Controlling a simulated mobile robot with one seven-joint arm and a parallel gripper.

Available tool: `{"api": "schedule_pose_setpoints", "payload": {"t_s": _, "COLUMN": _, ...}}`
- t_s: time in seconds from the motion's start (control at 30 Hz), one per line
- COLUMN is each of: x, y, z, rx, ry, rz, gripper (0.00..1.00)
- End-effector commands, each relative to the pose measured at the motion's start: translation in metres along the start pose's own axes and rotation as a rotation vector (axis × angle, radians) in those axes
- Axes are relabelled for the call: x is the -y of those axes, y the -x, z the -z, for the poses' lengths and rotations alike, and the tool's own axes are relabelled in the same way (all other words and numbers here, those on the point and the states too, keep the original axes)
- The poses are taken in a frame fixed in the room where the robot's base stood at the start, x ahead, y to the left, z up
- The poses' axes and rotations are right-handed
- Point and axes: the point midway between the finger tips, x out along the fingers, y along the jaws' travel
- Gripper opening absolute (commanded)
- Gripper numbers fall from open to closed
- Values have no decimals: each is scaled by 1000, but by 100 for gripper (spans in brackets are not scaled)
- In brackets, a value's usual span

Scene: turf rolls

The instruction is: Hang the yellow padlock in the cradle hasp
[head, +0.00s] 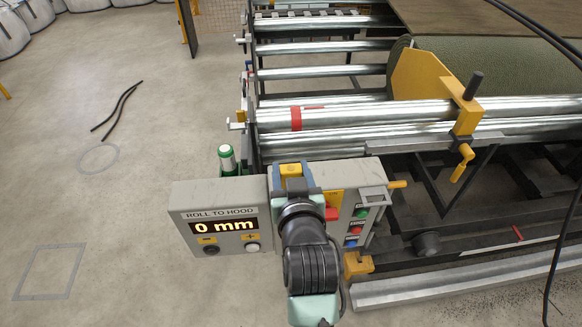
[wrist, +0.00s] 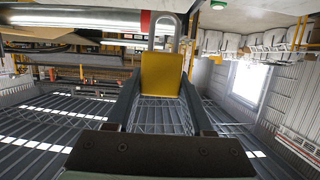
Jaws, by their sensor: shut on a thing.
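My gripper (head: 291,181) is shut on the yellow padlock (head: 290,169), in front of the grey control boxes in the head view. In the wrist view the padlock (wrist: 161,76) sits between the two fingers of my gripper (wrist: 158,92). Its yellow body is gripped at the sides, and its grey shackle points away from my palm. The shackle appears in front of a steel roller with a red band; I cannot tell whether they touch. I cannot make out the cradle hasp with certainty; my gripper and arm cover part of the boxes.
A display box (head: 219,219) reading "0 mm" stands left of my arm. A button box (head: 368,170) with a red part and a yellow handle is at right. Steel rollers (head: 340,117) and a yellow cradle plate (head: 425,72) lie behind. The floor at left is mostly clear.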

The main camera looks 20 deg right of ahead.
Motion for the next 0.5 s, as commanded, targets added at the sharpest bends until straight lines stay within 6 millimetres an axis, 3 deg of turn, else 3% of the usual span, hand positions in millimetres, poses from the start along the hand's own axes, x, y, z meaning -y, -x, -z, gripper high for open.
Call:
{"api": "schedule_pose_setpoints", "payload": {"t_s": 0.2, "x": 0, "y": -7, "z": -22, "rx": -1, "ry": 0, "rz": 1, "gripper": 0}}
{"api": "schedule_pose_setpoints", "payload": {"t_s": 0.5, "x": 0, "y": -8, "z": -27, "rx": -1, "ry": 0, "rz": 0, "gripper": 0}}
